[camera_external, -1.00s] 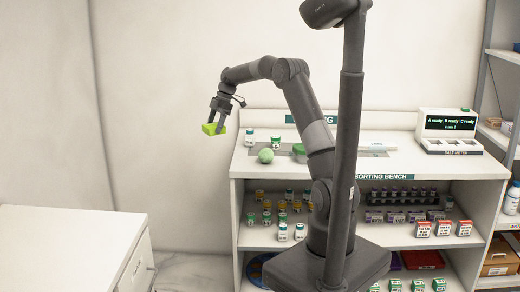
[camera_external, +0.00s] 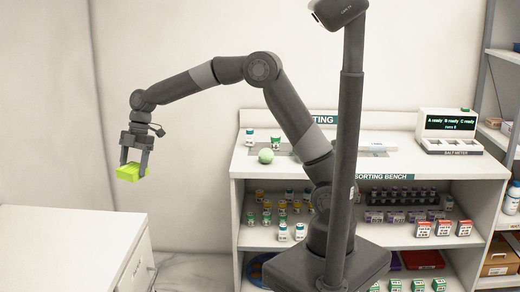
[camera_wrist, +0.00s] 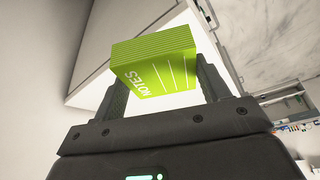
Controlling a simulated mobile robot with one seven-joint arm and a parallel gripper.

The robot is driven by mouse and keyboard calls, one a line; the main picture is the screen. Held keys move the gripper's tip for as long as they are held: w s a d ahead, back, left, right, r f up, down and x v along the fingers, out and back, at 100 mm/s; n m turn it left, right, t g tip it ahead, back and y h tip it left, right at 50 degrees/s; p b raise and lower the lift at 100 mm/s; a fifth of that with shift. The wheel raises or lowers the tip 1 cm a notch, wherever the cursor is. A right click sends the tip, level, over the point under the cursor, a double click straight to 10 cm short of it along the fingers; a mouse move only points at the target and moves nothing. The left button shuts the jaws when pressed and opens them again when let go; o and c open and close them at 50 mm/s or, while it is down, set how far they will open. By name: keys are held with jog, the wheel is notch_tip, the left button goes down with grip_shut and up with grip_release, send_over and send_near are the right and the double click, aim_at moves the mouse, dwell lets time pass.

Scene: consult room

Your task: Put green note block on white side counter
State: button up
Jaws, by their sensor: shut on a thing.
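The green note block (camera_external: 131,172) is between the fingers of my gripper (camera_external: 134,165), which is shut on it. The block is held in the air, up and to the right of the white side counter (camera_external: 65,235) at the lower left. In the wrist view the block (camera_wrist: 155,62) shows its "NOTES" lettering, with my gripper's fingers (camera_wrist: 160,85) on its two sides. The white counter (camera_wrist: 130,22) shows behind the block there. The visible part of the counter top is bare.
A gap of floor (camera_external: 195,268) separates the bench from the side counter.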

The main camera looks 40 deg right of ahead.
aim_at(127, 173)
jog(key=shift+n, duration=0.3)
jog(key=s+a, duration=0.2)
jog(key=a, duration=0.1)
jog(key=shift+s+a+f, duration=0.2)
jog(key=shift+s+f, duration=0.15)
jog(key=s+a+f, duration=0.1)
jog(key=a+f, duration=0.1)
jog(key=a, duration=0.1)
jog(key=a+f, duration=0.2)
jog(key=a, duration=0.1)
jog(key=s+a+f, duration=0.1)
jog(key=a+f, duration=0.1)
jog(key=a, duration=0.2)
jog(key=shift+s+f, duration=0.1)
jog(key=shift+s, duration=0.2)
jog(key=shift+f, duration=2.05)
jog(key=shift+f, duration=0.15)
jog(key=o, duration=0.9)
jog(key=shift+o, duration=0.3)
jog(key=v, duration=1.2)
jog(key=shift+r, duration=0.2)
